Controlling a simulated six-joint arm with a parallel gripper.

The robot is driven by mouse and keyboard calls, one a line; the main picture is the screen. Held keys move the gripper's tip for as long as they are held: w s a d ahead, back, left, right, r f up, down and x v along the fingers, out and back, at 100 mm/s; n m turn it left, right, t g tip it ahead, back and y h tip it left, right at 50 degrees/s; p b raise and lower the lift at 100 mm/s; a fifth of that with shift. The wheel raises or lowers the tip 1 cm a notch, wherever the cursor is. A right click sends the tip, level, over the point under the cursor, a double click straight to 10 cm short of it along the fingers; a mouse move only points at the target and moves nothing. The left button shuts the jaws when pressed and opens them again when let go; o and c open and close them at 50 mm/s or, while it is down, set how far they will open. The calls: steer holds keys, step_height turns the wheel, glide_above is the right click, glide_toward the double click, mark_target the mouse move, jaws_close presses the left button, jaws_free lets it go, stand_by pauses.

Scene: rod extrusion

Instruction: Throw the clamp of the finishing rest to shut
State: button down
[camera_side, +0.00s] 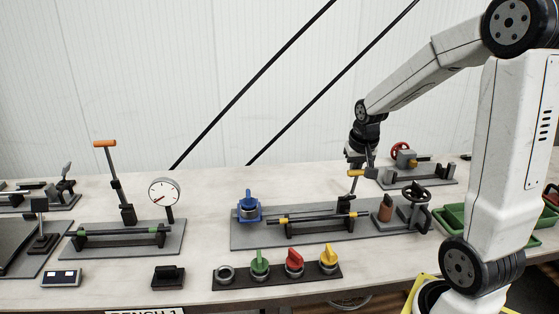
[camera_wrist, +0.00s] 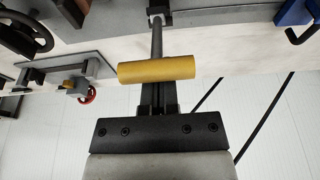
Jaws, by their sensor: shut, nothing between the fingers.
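The clamp's lever has a yellow cross handle (camera_side: 355,173) and stands roughly upright at the right end of a rod rest. The handle (camera_wrist: 156,68) also lies across the middle of the wrist view, with its dark shaft running to the top edge. A dark rod with yellow bands (camera_side: 310,218) lies in the rest on a grey plate (camera_side: 258,238). My gripper (camera_side: 363,172) is shut and empty, right at the handle. In the wrist view my gripper (camera_wrist: 158,98) shows just behind the handle, which hides the fingertips. I cannot tell whether they touch.
A black handwheel (camera_side: 415,194) and a brown block (camera_side: 385,208) stand right of the lever. A blue clamp (camera_side: 249,208) stands at the left. Several coloured knobs (camera_side: 294,262) sit in front. Another fixture with a red wheel (camera_side: 400,150) stands behind.

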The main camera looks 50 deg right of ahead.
steer(key=shift+s+a+f, duration=0.2)
steer(key=shift+f, duration=0.05)
steer(key=shift+s+a+f, duration=0.5)
steer(key=shift+a+f, duration=0.05)
steer(key=shift+f, duration=0.05)
steer(key=shift+s+a+f, duration=0.35)
steer(key=shift+s+f, duration=0.05)
steer(key=shift+s+a+f, duration=0.2)
steer(key=shift+f, duration=0.05)
stand_by(0.4)
steer(key=shift+w+d, duration=0.1)
stand_by(0.6)
steer(key=shift+w+d+r, duration=0.1)
steer(key=shift+w+d, duration=0.15)
